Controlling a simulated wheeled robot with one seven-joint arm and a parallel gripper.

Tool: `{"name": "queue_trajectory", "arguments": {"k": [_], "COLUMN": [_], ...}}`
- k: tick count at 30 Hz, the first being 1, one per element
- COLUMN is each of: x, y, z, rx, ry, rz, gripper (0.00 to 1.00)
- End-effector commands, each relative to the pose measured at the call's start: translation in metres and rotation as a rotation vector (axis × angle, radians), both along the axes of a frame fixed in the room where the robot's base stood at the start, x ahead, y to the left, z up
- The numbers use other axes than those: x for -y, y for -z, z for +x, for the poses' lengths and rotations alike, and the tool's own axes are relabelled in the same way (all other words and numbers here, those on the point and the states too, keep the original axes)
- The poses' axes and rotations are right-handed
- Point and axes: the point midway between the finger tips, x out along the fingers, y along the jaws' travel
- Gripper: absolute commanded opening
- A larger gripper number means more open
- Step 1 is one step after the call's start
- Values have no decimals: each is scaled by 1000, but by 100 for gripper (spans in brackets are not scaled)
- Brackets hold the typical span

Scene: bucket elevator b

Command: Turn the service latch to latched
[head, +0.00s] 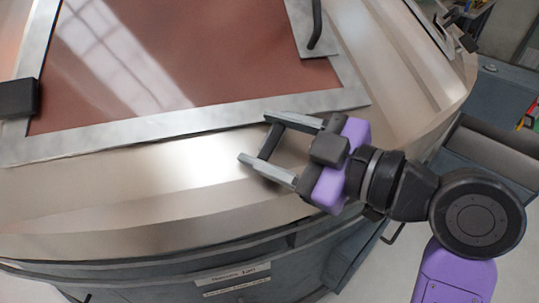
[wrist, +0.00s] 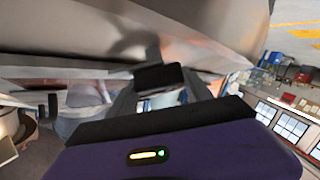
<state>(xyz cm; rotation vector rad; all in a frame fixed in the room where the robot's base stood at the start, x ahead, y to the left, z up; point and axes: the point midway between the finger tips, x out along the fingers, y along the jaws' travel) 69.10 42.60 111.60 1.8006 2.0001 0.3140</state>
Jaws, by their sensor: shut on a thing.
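My gripper (head: 253,138) is over the curved metal housing, below the lower right corner of the framed window. Its two grey fingers are spread and a short dark bar (head: 269,142) spans between them; they are shut on it. The bar looks like the service latch's handle, but its mount is not visible. The wrist view shows a dark block (wrist: 158,76) between the fingers, against the metal surface. No marking shows which way the latch is turned.
The window (head: 170,55) with its grey frame fills the upper left. A black block (head: 18,98) sits at its left edge, and a plate with a dark curved handle (head: 316,25) at its upper right. A label (head: 232,273) is on the housing's lower front. Open floor shows at lower right.

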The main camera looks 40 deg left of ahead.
Motion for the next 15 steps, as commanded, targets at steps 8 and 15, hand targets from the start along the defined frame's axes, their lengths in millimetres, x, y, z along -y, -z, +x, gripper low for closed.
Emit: {"name": "queue_trajectory", "arguments": {"k": [8,15], "x": [0,0], "y": [2,1], "z": [0,-1], "rx": [128,226], "ry": [-213,-382], "rz": [-89,-159], "gripper": [18,18]}}
